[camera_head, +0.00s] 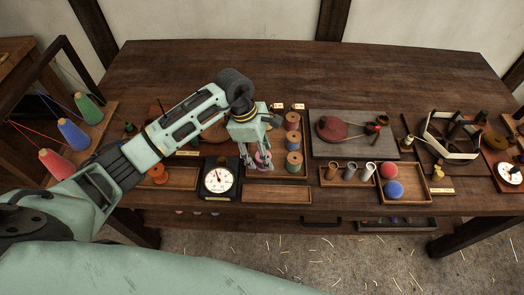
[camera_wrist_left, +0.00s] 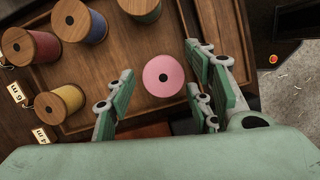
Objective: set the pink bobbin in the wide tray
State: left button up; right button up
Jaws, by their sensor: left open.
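The pink bobbin (camera_wrist_left: 163,76) shows end-on in the left wrist view, a round pink disc with a small centre hole, over the floor of a wooden tray (camera_wrist_left: 104,75). My left gripper (camera_wrist_left: 160,98) is open, with its fingers on either side of the bobbin; I cannot tell whether they touch it. In the head view the left gripper (camera_head: 262,162) is at the left part of this tray (camera_head: 276,178) and mostly covers the bobbin. An empty, low, wide wooden tray (camera_head: 276,193) lies just in front. My right gripper is not in view.
Wooden-ended bobbins (camera_head: 293,141) stand along the tray's right side, close to the gripper. A dial scale (camera_head: 218,178) is to the left. To the right are a tray of metal cylinders (camera_head: 348,174) and a tray with red and blue balls (camera_head: 393,189).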

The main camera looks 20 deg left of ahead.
pick_arm(q)
jog(key=shift+a+r, duration=0.1)
jog(key=shift+r, duration=0.2)
jog(key=b+v, duration=0.2)
jog(key=v, duration=0.9)
jog(key=shift+r, duration=0.35)
